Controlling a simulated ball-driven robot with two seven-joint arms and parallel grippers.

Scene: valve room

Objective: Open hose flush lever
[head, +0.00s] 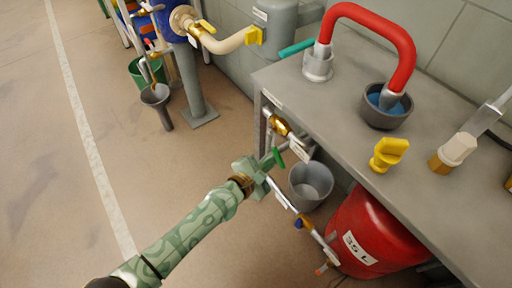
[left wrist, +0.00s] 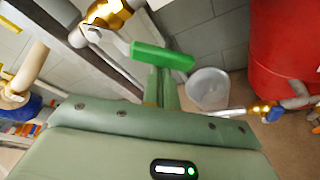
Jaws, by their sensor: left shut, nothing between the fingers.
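A green lever (head: 278,158) sits on a pipe with a brass valve body (head: 281,126) below the bench's front edge. In the left wrist view the green lever (left wrist: 162,55) is a bar on a metal arm from the brass valve (left wrist: 108,12). White tags hang nearby, but I cannot read them, so I cannot confirm which lever is the hose flush one. My left gripper (head: 268,163) is shut and empty, right beside the green lever. In the left wrist view its fingers (left wrist: 162,85) end at the bar; I cannot tell whether they touch it.
A grey bucket (head: 311,184) stands below on the floor. A red tank (head: 365,235) is under the grey bench (head: 340,105). A lower pipe has a blue-handled valve (head: 301,221). A yellow-levered pipe (head: 225,40) is farther back.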

